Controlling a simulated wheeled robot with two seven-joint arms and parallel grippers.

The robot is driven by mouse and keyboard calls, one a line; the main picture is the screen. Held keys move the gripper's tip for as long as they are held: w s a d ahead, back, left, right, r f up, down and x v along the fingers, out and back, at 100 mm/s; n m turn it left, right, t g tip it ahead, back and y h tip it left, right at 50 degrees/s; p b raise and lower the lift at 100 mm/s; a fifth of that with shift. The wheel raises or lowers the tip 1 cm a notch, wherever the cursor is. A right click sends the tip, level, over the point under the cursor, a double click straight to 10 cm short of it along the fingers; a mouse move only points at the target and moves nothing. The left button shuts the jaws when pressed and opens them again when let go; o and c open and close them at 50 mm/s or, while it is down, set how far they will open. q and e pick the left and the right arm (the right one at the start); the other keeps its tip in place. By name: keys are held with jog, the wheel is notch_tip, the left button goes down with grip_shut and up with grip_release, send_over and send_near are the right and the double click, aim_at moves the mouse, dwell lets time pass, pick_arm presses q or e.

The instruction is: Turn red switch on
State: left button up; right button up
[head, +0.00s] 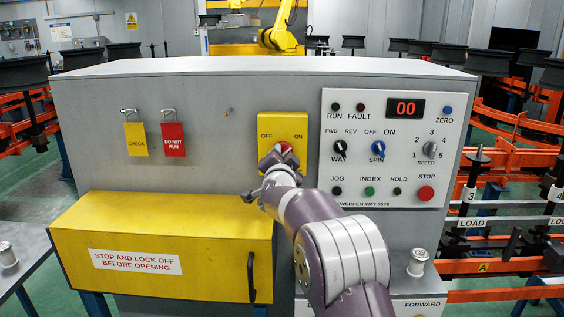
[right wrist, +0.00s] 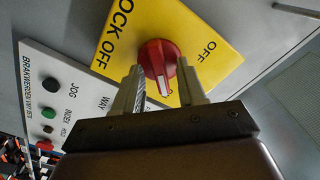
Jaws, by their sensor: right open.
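The red switch (head: 284,148) is a rotary knob on a yellow plate (head: 297,127) marked OFF on the left and ON on the right. In the right wrist view the red knob (right wrist: 157,60) has a raised handle with a white mark at its lower end, near my gripper. My right gripper (head: 272,168) is in front of the plate and partly covers the knob in the head view. In the right wrist view its two fingers (right wrist: 159,72) are apart, one on each side of the handle. Whether they touch it I cannot tell. My left gripper is not in view.
A control panel (head: 333,186) with knobs and buttons is right of the plate. A yellow cover box (head: 215,230) with a dark handle juts out below left. Two hanging tags, yellow (head: 136,139) and red (head: 173,139), are on the left of the cabinet face.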

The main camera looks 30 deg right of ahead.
jog(key=b+v, duration=0.1)
jog(key=v, duration=1.1)
jog(key=shift+s+b, duration=0.3)
jog(key=shift+s, duration=0.05)
jog(key=s+a+f+n+g+y+p, duration=0.2)
jog(key=s+a+f+n+g+y, duration=0.3)
jog(key=f, duration=0.3)
jog(key=s+a+f+n+g+y+p, duration=0.2)
jog(key=s+a+f+n+y+p, duration=0.15)
jog(key=a+f+n, duration=0.45)
jog(key=s+a+f+n+g+p, duration=0.1)
jog(key=s+g+p, duration=0.2)
jog(key=s, duration=0.5)
jog(key=s+a+f+n+g+y+p, duration=0.1)
jog(key=s+g+p, duration=0.2)
jog(key=s, duration=0.5)
jog(key=shift+n+g+p, duration=0.3)
jog(key=shift+n+g, duration=0.1)
jog(key=shift+g, duration=0.1)
